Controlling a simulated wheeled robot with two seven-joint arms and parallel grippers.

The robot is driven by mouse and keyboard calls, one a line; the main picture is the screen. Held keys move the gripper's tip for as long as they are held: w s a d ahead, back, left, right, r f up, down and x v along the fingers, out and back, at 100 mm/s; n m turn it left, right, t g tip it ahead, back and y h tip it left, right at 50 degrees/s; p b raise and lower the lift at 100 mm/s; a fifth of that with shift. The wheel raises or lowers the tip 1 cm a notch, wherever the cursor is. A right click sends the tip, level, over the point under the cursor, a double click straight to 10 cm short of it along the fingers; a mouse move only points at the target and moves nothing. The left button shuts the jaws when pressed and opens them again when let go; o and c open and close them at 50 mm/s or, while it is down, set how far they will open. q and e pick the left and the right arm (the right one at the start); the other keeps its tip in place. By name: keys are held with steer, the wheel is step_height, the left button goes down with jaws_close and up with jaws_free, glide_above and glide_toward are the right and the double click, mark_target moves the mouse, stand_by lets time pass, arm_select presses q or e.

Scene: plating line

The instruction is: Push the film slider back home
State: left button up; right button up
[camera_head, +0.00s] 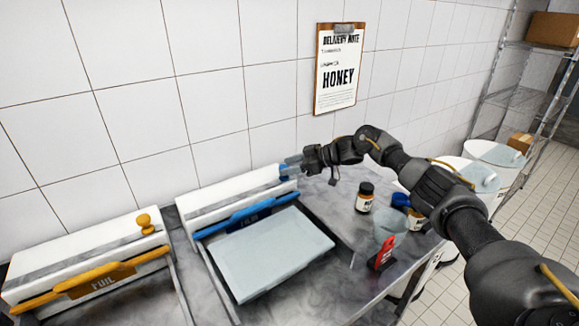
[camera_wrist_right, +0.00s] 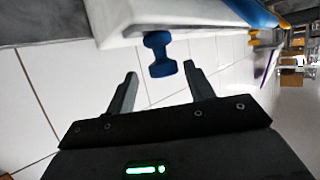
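The film dispenser (camera_head: 228,200) is a long white box with a blue front bar (camera_head: 250,213) against the tiled wall. Its blue slider (camera_head: 284,178) is at the right end of the box, partly hidden by my right gripper (camera_head: 291,166). In the right wrist view the blue slider (camera_wrist_right: 159,54) is a waisted knob on the white box edge (camera_wrist_right: 125,22). My right gripper (camera_wrist_right: 160,72) is open, with the knob ahead of and roughly between its fingertips. No contact is clear. My left gripper is not in view.
A foil dispenser (camera_head: 85,258) with an orange bar and orange knob (camera_head: 146,223) stands at left. A pale sheet or tray (camera_head: 268,252) lies before the film box. A dark jar (camera_head: 364,197) and a clear cup (camera_head: 390,226) stand right. A honey note (camera_head: 338,75) hangs above.

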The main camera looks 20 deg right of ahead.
steer(key=shift+s+d+r, duration=0.1)
steer(key=shift+s+d, duration=0.1)
steer(key=b+v, duration=0.3)
steer(key=v, duration=0.7)
steer(key=shift+d, duration=0.1)
